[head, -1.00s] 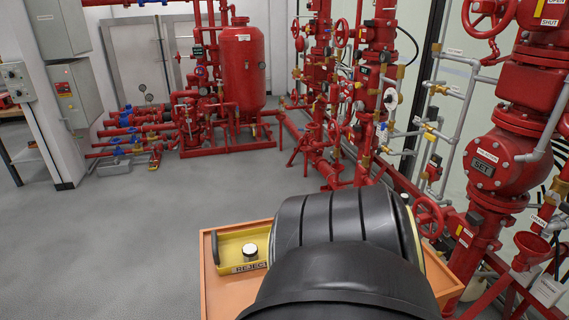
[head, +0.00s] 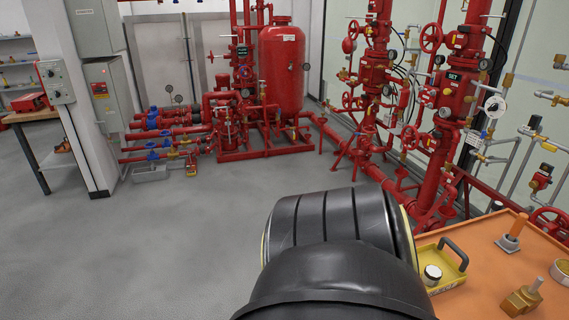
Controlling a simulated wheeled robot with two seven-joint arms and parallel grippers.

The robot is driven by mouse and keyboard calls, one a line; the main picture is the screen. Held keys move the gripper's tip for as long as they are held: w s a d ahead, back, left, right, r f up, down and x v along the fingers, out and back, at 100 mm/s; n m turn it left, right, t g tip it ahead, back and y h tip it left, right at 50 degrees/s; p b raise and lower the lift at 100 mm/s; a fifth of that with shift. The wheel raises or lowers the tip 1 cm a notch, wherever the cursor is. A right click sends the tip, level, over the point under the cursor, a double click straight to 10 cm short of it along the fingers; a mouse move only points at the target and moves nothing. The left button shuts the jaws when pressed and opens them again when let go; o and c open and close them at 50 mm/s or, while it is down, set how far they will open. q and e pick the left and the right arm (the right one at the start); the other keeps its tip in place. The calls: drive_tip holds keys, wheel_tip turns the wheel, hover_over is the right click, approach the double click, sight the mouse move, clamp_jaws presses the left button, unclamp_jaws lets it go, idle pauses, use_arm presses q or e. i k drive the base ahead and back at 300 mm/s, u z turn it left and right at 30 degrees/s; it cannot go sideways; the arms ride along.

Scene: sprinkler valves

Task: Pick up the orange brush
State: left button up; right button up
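An upright orange handle on a grey base (head: 508,242) stands on the orange cart top (head: 480,285) at the right. I cannot tell whether it is the orange brush. A small orange-brown item (head: 62,146) lies on the lower shelf of the table at the far left, too small to make out. Neither of my grippers shows; a large black part of my own arm fills the bottom middle and hides part of the floor and cart.
On the cart are a yellow tray (head: 452,270) with a white-topped round item (head: 432,275) and a brass fitting (head: 522,300). Red pipework and a red tank (head: 281,70) stand behind. A wooden table (head: 35,116) is at left. The grey floor (head: 130,240) at left is clear.

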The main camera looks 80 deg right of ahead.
sight(522, 218)
drive_tip(key=i, duration=0.55)
drive_tip(key=z, duration=2.8)
drive_tip(key=i, duration=3.35)
drive_tip(key=z, duration=2.25)
drive_tip(key=i, duration=1.55)
drive_tip(key=z, duration=1.85)
